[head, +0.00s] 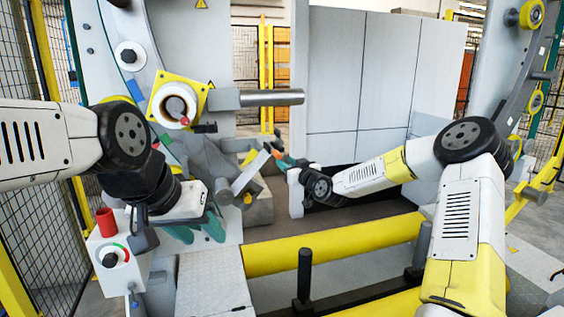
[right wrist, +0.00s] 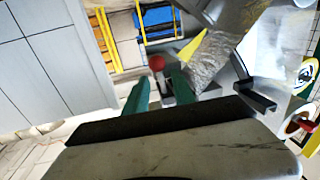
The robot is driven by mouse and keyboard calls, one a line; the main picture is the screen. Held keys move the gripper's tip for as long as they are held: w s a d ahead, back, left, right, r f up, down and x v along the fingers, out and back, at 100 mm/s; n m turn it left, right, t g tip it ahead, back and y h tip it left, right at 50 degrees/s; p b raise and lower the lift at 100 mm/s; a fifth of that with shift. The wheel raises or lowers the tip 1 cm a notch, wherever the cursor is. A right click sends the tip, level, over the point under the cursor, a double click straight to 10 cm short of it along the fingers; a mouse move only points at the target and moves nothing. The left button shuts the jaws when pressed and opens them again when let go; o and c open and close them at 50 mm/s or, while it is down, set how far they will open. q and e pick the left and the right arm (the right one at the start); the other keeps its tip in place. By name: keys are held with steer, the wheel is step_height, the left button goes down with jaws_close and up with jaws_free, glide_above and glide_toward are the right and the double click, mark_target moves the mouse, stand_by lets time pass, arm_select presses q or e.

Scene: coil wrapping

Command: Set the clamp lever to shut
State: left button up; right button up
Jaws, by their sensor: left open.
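A small red ball knob (right wrist: 157,62), which looks like the end of the clamp lever, shows in the right wrist view just beyond my right fingertips. Its shaft is mostly hidden, so I cannot tell the lever's setting. My right gripper (right wrist: 160,82) is open, its two green fingers apart, with the knob in line with the gap. I see no contact. In the head view my right gripper (head: 284,160) points left toward the machine and is small there. My left gripper (head: 198,231) is open and empty, pointing down beside the control box.
A control box (head: 128,262) with a black dial and red cylinder stands at the lower left. A yellow flange (head: 163,87) and a grey bar (head: 272,98) stick out above. A yellow rail (head: 335,244) crosses the front. Grey panels (head: 352,75) stand behind.

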steer(key=shift+x, duration=1.85)
jaws_close()
